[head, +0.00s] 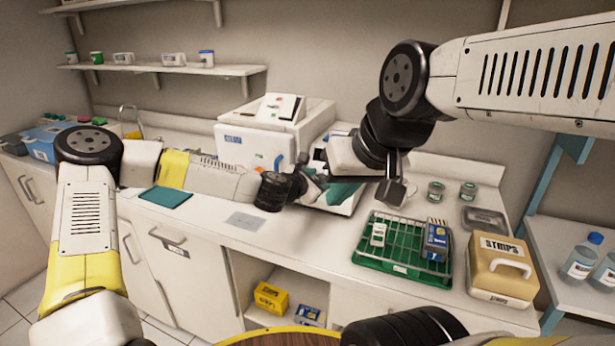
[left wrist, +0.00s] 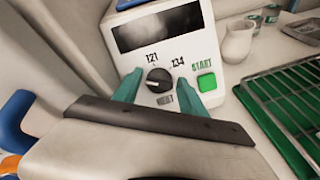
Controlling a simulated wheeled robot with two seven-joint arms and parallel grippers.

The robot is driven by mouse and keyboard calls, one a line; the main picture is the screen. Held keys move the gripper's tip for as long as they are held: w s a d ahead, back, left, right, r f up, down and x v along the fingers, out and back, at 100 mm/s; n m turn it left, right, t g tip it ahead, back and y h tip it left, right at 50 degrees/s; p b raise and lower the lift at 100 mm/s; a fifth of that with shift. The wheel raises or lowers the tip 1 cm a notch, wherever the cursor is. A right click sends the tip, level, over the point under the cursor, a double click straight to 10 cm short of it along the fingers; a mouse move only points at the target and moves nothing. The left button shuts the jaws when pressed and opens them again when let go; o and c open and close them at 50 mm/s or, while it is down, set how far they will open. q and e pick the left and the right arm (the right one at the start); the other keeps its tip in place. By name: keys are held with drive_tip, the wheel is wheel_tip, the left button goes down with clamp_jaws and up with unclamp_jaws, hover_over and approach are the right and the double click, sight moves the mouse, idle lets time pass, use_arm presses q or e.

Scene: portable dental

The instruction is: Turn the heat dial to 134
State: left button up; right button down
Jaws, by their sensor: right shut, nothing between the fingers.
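The black heat dial (left wrist: 158,79) is on the white front panel of a machine (left wrist: 222,62) in the left wrist view. In the head view, my left gripper (head: 318,184) is at the machine, whose front is mostly hidden. My right gripper (head: 396,192) is shut and empty, above the counter to the right.
A green START button (left wrist: 206,82) is just right of the dial. A green wire rack (head: 385,270) holding small boxes, a tan STMPS container (head: 502,268) and jars stand at the right. A larger white machine (head: 250,145) stands at the left. The front counter near a grey plate (head: 245,221) is clear.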

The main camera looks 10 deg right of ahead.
use_arm(q)
clamp_jaws()
drive_tip(key=shift+m, duration=0.4)
drive_tip(key=m+g, duration=0.1)
drive_tip(key=m, duration=0.4)
drive_tip(key=m+g, duration=0.1)
drive_tip(key=m, duration=0.4)
drive_tip(key=shift+m, duration=0.4)
drive_tip(key=m, duration=0.3)
drive_tip(key=shift+g+y, duration=0.3)
drive_tip(key=shift+g, duration=0.1)
drive_tip(key=m, duration=0.4)
drive_tip(key=shift+y, duration=0.3)
drive_tip(key=m+y, duration=0.1)
drive_tip(key=m, duration=0.4)
drive_tip(key=shift+g, duration=0.3)
drive_tip(key=shift+m, duration=0.3)
